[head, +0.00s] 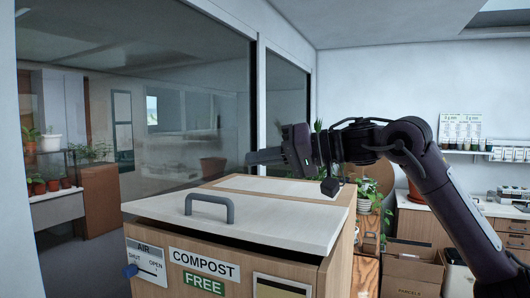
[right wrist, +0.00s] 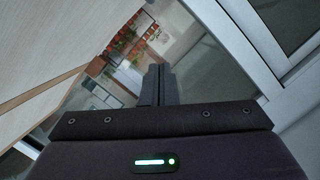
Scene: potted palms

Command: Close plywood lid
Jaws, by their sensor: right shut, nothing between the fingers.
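The pale plywood lid (head: 270,222), with a grey bar handle (head: 209,207), sits on top of the wooden compost box (head: 338,262). A dark gap shows between the lid's front edge and the box, so the lid is slightly raised at the front. My right gripper (head: 250,158) is shut and empty, above the back part of the box top, with its fingers pointing left. In the right wrist view the shut fingers (right wrist: 158,80) show beside a pale wooden surface at the left. My left gripper is not in view.
A glass partition (head: 200,100) stands behind and left of the box. A cardboard box (head: 412,268) and a counter with shelves are at the right.

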